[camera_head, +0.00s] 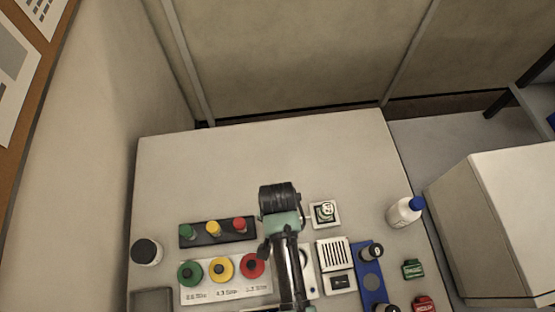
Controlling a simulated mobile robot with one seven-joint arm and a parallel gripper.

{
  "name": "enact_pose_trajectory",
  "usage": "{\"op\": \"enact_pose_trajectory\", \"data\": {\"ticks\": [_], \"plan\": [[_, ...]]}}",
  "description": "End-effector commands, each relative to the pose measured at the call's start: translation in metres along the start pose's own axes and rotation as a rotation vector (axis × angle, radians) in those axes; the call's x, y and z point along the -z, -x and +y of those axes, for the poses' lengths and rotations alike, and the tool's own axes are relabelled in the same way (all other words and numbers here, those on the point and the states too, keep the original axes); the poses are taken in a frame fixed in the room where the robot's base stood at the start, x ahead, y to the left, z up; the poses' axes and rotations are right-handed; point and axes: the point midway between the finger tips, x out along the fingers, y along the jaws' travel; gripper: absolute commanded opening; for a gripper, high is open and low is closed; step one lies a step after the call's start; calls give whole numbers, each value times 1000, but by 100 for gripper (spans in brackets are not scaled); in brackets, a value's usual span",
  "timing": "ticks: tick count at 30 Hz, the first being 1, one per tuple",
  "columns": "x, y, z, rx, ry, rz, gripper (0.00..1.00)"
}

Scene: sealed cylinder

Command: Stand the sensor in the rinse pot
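My arm reaches up from the bottom edge, and its dark end with a teal band hangs over the middle of the table. My gripper (279,199) is at this dark end; its fingertips are hidden, so I cannot tell whether it holds anything. I cannot make out the sensor for certain. No pot is clearly marked as the rinse pot. A small white square holder (325,214) with a pale round piece stands just right of my gripper.
A dark rack (187,242) holds small green, yellow and red-capped pieces. A black-lidded jar (146,252) stands left. Right of my arm are a slotted white block (333,254), a blue rack (371,287) and a blue-capped bottle (403,212). The table's back (250,155) is clear.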

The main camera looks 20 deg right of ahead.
Motion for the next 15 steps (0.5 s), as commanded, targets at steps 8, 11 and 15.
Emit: {"op": "enact_pose_trajectory", "data": {"ticks": [8, 11, 15], "plan": [[1, -3, 0, 1, 0, 2, 0], [1, -5, 0, 1, 0, 2, 0], [0, -7, 0, 0, 0, 1, 52]]}}
